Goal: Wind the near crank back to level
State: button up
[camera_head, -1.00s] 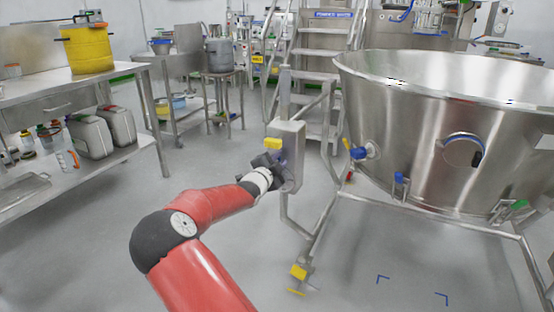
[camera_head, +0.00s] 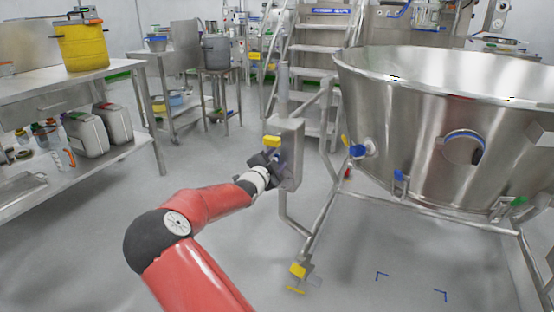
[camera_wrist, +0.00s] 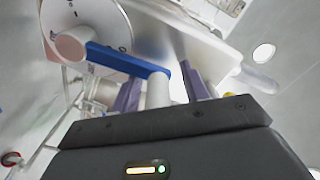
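The near crank shows in the wrist view as a blue crank arm (camera_wrist: 125,60) running from a pale hub (camera_wrist: 72,44) on a round plate down right to a light grey handle (camera_wrist: 158,90). My gripper (camera_wrist: 160,88) has its two purple-grey fingers on either side of this handle. Narrow gaps show between handle and fingers, so it looks open around the handle. In the head view my gripper (camera_head: 272,160) is at the front of a grey steel box (camera_head: 290,140) on a post beside the big vessel. There the crank is mostly hidden behind the gripper.
The large steel vessel (camera_head: 440,120) on its tubular frame stands right of the box. A yellow-topped foot (camera_head: 298,271) is below it. Left is a steel bench (camera_head: 40,85) with a yellow bucket (camera_head: 83,46). Steps (camera_head: 320,50) stand behind. Open floor lies between bench and box.

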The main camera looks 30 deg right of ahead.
jog(key=shift+w+a+f, duration=0.3)
jog(key=shift+a, duration=0.3)
jog(key=v, duration=0.7)
jog(key=shift+s+d+r, duration=0.15)
jog(key=shift+s+r, duration=0.1)
jog(key=shift+s, duration=0.25)
jog(key=shift+d, duration=0.1)
jog(key=shift+s, duration=0.1)
